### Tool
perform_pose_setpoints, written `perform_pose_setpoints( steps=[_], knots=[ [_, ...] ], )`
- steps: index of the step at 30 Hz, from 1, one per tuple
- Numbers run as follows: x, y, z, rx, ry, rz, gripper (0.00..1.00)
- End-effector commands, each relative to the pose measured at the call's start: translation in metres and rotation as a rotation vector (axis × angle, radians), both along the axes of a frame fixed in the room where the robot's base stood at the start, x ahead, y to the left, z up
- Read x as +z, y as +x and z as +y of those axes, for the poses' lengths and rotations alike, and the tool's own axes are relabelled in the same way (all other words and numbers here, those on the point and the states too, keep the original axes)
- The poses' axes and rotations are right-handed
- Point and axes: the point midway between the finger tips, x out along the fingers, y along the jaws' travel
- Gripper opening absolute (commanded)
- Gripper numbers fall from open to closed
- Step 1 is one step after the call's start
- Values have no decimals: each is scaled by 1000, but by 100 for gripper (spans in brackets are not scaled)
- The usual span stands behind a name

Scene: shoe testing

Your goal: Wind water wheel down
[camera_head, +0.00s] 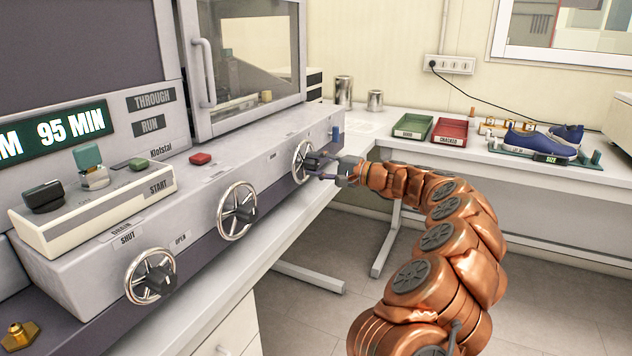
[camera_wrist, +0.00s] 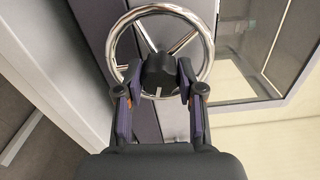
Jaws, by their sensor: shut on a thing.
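The water wheel appears to be the far right one of the chrome handwheels on the grey machine front, and this wheel (camera_head: 297,172) has a black hub knob. My gripper (camera_head: 323,166) is at this wheel, its fingers partly hiding the hub. In the wrist view the chrome wheel (camera_wrist: 209,57) fills the upper middle, and my gripper (camera_wrist: 158,82) has one finger on each side of the black hub knob (camera_wrist: 158,70), shut on it. A pale mark on the knob points down in that view. The label near this wheel is too small to read.
Two other handwheels, a middle one (camera_head: 237,212) and a near left one (camera_head: 150,277), sit on the same machine front. A control box (camera_head: 95,205) stands on its ledge.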

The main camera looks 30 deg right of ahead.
Motion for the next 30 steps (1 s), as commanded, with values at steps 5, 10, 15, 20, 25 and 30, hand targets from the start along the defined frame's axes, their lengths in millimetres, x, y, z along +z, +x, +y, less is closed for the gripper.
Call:
perform_pose_setpoints(
  steps=[5, 10, 15, 20, 25, 30],
  knots=[
    [-10, 1, 1, 2, -116, -70, 3],
    [-10, 1, 0, -1, -234, -140, 3],
    [-10, 1, 1, 0, -357, -215, 3],
    [-9, 0, 0, 0, -473, -283, 3],
    [-7, 1, 0, -2, -579, -346, 3],
    [-6, 1, 0, 2, -657, -392, 3]
  ],
)
